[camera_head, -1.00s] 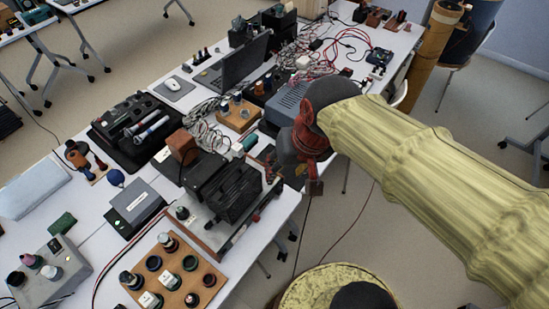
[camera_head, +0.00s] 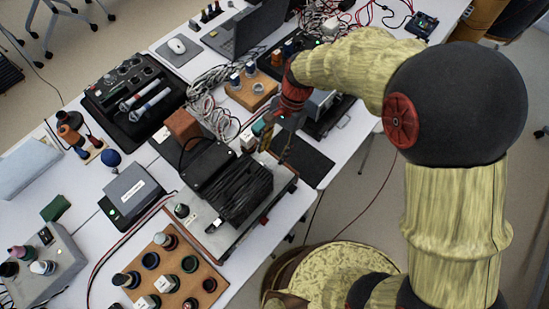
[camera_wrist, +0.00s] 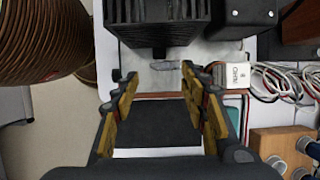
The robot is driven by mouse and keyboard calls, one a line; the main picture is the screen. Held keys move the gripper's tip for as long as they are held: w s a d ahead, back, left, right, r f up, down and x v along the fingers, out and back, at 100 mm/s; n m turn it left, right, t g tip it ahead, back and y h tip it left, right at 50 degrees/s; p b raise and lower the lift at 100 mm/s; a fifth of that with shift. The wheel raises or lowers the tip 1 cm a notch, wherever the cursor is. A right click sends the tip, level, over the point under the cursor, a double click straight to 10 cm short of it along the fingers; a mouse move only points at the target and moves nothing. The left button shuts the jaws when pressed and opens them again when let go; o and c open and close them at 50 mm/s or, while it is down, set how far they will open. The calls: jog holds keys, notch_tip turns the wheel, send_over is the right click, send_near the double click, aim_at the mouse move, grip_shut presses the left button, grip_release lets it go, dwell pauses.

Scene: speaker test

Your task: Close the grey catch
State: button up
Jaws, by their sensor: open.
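A small grey lever-like piece, seemingly the grey catch (camera_wrist: 164,65), lies on the light plate of the black finned device (camera_wrist: 158,15) in the wrist view. A white block (camera_wrist: 236,76) with a label that seems to read "Catch" sits to its right. My gripper (camera_wrist: 159,76) is open and empty, its two yellow-padded fingers on either side of the grey piece's near side. I cannot tell whether they touch it. In the head view my gripper (camera_head: 276,147) is at the far right end of the finned device (camera_head: 232,182); the grey piece is not clear there.
A dark flat pad (camera_wrist: 153,124) lies below the fingers in the wrist view. Cables (camera_wrist: 290,85) and a wooden block with knobs (camera_wrist: 285,145) are to the right. A brown ribbed cylinder (camera_wrist: 35,40) is at upper left. The table is crowded; floor lies beyond its edge.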

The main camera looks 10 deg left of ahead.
aim_at(268, 166)
jog(key=b+x, duration=0.1)
jog(key=x, duration=0.5)
jog(key=shift+s+f+b, duration=0.1)
jog(key=shift+b, duration=0.2)
jog(key=shift+c, duration=1.2)
grip_shut()
